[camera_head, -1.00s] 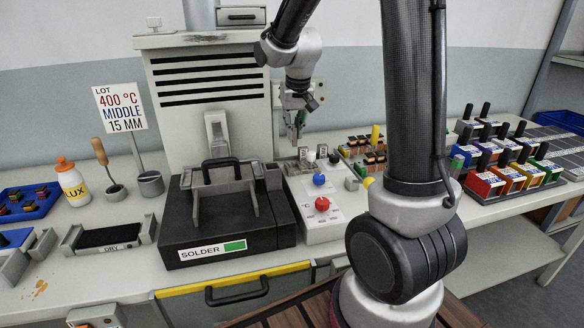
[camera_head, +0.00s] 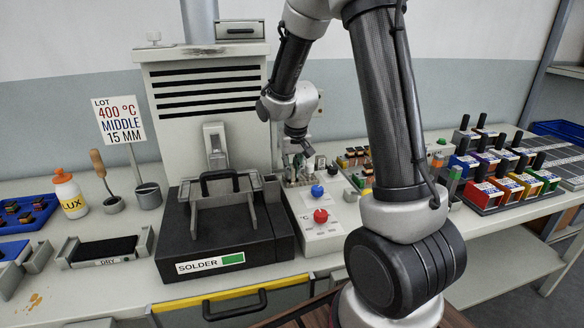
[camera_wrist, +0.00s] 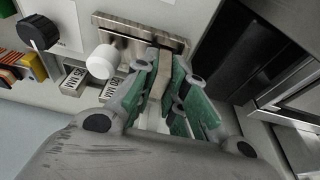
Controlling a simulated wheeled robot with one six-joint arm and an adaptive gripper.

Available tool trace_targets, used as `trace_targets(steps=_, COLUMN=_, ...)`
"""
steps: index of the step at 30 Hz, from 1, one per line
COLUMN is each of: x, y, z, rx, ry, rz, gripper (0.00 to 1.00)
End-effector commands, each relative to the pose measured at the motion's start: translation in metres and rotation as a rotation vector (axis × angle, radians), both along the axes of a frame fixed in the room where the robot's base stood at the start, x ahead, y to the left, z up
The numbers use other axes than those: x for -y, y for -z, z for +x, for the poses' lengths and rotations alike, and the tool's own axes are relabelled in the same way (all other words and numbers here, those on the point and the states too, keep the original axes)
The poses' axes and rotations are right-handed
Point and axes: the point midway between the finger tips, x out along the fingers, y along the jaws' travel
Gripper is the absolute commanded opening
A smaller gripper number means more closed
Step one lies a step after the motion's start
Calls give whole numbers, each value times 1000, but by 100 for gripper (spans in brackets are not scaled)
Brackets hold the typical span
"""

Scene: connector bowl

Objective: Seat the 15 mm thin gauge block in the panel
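My gripper (camera_head: 297,168) is down at the back of the grey control panel (camera_head: 322,238), which carries a blue knob and a red knob. In the wrist view its green-padded fingers (camera_wrist: 166,78) are close together on a thin, tan-grey metal block (camera_wrist: 163,70), which I take for the gauge block. The block's far end meets or overlaps a brownish metal plate (camera_wrist: 120,28) on the panel. I cannot tell whether it is in a slot there. Two small grey labelled blocks (camera_wrist: 80,80) stand beside a white knob (camera_wrist: 102,62), left of the fingers.
The black solder unit (camera_head: 226,230) stands just left of the panel. A sign (camera_head: 119,120) reads 400 °C, MIDDLE, 15 MM. Small components (camera_head: 355,158) and a rack of coloured holders (camera_head: 505,185) lie to the right. A black knob (camera_wrist: 38,32) is near the fingers.

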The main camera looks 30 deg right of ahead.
Motion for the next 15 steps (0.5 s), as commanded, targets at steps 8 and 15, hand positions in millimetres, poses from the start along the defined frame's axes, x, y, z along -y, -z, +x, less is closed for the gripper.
trace_targets(steps=8, x=0, y=0, z=0, rx=-1, ry=0, rz=0, gripper=35)
trace_targets(steps=15, x=0, y=-7, z=-1, rx=1, ry=1, rz=0, gripper=35)
